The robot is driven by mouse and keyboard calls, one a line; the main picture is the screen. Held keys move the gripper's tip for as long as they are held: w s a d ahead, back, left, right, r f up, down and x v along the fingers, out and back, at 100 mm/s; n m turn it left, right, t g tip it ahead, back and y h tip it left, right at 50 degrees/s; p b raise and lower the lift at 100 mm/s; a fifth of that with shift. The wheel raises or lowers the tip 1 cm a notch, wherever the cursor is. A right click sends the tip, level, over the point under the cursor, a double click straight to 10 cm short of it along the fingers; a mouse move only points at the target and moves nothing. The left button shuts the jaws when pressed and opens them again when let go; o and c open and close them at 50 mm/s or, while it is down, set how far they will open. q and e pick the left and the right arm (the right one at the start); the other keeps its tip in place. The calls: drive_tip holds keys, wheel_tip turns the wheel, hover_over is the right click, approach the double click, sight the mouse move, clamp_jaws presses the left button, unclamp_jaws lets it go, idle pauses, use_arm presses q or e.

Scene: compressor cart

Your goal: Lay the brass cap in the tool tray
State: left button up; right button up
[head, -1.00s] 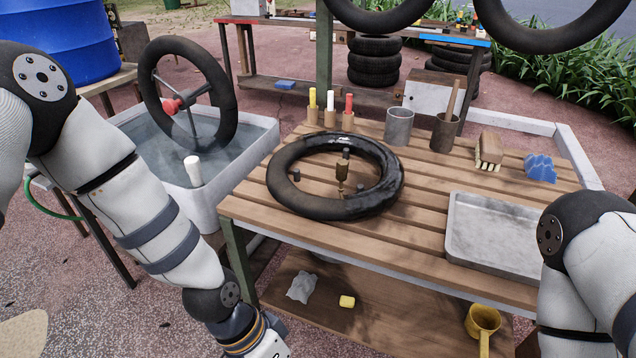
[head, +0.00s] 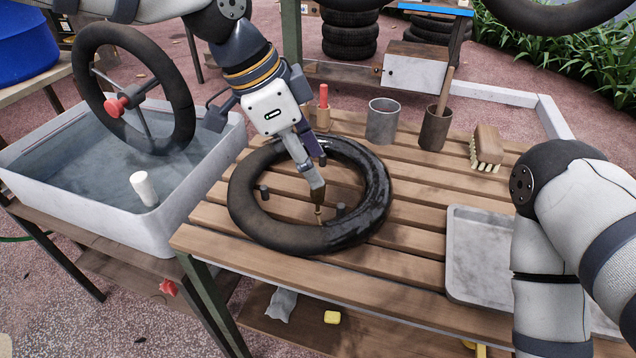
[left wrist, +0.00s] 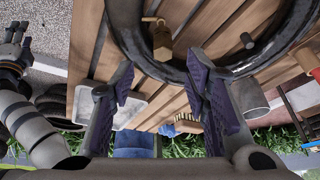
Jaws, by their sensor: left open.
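The brass cap (head: 317,197) is small and dark gold, inside the ring of the black inner tube (head: 250,222) on the slatted bench, seemingly on top of a thin brass stem. In the left wrist view the cap (left wrist: 162,42) shows as a hexagonal brass piece beyond the fingers. My left gripper (head: 316,180) points down into the ring, its fingertips at or just above the cap. In the wrist view its fingers (left wrist: 157,85) are spread with nothing between them. The grey metal tool tray (head: 478,255) lies empty at the bench's right, partly hidden by my right arm.
Two small dark pieces lie inside the ring, one at left (head: 264,191). A metal cup (head: 382,122), a brown holder (head: 435,130) and a brush (head: 487,145) stand behind. A water tub (head: 90,215) is at left. Slats between tube and tray are clear.

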sight(318, 191)
use_arm(q)
drive_tip(key=x, duration=0.6)
drive_tip(key=shift+w+f, duration=0.1)
drive_tip(key=shift+w, duration=0.05)
clamp_jaws()
